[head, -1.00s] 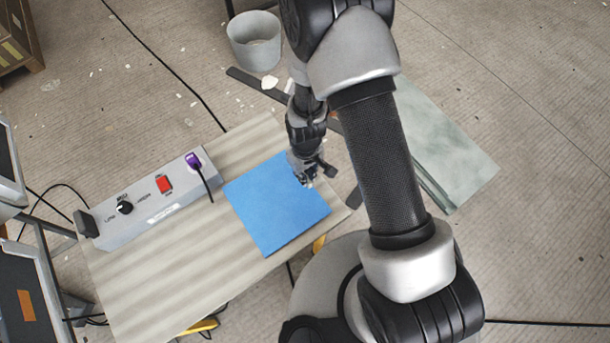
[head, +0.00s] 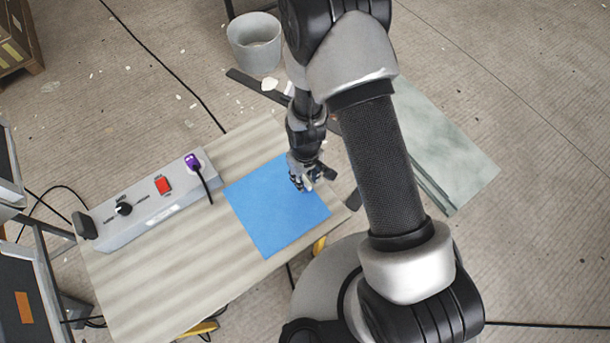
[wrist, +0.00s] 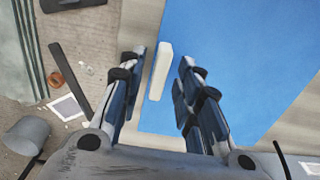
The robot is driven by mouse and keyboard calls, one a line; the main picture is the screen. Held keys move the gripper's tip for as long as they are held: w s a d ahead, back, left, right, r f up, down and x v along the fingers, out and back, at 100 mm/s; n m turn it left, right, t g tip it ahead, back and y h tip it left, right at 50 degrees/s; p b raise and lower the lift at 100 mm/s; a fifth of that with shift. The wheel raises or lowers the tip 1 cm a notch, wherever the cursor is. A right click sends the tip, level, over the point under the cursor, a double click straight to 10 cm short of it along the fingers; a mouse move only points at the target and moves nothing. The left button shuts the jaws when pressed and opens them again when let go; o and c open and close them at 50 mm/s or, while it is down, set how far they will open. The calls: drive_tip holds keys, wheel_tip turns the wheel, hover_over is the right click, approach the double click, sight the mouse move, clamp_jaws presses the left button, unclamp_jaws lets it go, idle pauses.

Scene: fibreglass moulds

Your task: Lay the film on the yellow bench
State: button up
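A flat blue sheet (head: 272,215), perhaps the film, lies on a beige striped board (head: 140,280) in the head view. It also fills much of the wrist view (wrist: 235,60). A small white bar (wrist: 160,70) lies at the sheet's edge in the wrist view. My gripper (head: 304,188) is over the sheet's upper right edge. In the wrist view its fingers (wrist: 163,62) are apart, with the white bar between them, nearer the left finger. I cannot tell whether they touch it. Yellow parts (head: 200,328) show under the board; no separate yellow bench is clear.
A grey control box (head: 150,200) with a red switch and a purple plug stands on the board's left side. A grey bucket (head: 255,42), a dark strip (head: 257,86) and pale green panels (head: 450,150) are on the floor beyond. Cables cross the floor.

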wheel_tip(320, 180, up, 12)
drive_tip(key=p, duration=0.4)
drive_tip(key=shift+r, duration=0.25)
drive_tip(key=s+d+r+m+t, duration=0.1)
drive_tip(key=d+r+m, duration=0.15)
drive_tip(key=r, duration=0.75)
drive_tip(key=s+d+r+m+t, duration=0.1)
drive_tip(key=d+r, duration=0.2)
drive_tip(key=r, duration=0.7)
drive_tip(key=s+d+r+m+t, duration=0.1)
drive_tip(key=s+d+r, duration=0.2)
drive_tip(key=s+r, duration=0.3)
drive_tip(key=s+d+r+m+t, duration=0.1)
drive_tip(key=s+d+r+m, duration=0.1)
drive_tip(key=s+r, duration=0.4)
drive_tip(key=shift+s+d+t, duration=0.3)
drive_tip(key=shift+s+d, duration=0.1)
drive_tip(key=shift+d, duration=0.1)
drive_tip(key=shift+a, duration=0.1)
